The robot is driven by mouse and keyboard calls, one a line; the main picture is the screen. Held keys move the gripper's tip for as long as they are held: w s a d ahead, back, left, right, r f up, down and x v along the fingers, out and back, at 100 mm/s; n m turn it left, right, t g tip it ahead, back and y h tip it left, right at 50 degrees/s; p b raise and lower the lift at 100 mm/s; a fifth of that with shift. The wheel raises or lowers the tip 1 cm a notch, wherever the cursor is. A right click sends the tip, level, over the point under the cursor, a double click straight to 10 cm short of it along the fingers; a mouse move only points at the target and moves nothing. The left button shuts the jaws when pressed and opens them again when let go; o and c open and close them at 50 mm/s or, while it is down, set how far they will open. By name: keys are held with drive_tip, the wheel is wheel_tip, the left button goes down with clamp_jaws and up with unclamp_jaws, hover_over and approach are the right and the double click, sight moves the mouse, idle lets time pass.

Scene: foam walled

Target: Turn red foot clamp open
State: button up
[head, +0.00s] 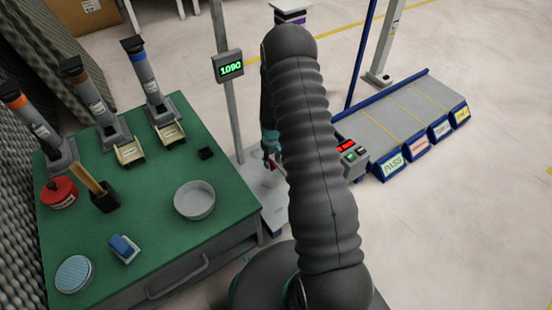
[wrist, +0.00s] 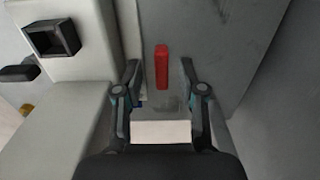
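A red bar-shaped lever (wrist: 162,67), which looks like the red foot clamp, shows in the wrist view against a grey surface. It lies lengthwise, between and slightly past my fingertips. My gripper (wrist: 160,72) is open, with one finger on each side of the lever and a visible gap on both sides. A pale block (wrist: 160,131) shows nearer the palm between the finger bases; I cannot tell what it belongs to. In the head view my gripper (head: 271,160) is small and partly hidden behind my arm, and the clamp cannot be made out clearly.
A green-topped bench (head: 150,235) with tubes, a round dish (head: 194,200) and small items stands left. A display post (head: 229,67) rises behind. A control box (head: 352,155) and a sloped grey rack (head: 400,115) stand right. A dark square socket (wrist: 52,38) is at the wrist view's upper left.

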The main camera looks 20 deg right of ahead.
sight(272, 163)
wheel_tip(272, 163, up, 12)
idle(0.7)
idle(0.4)
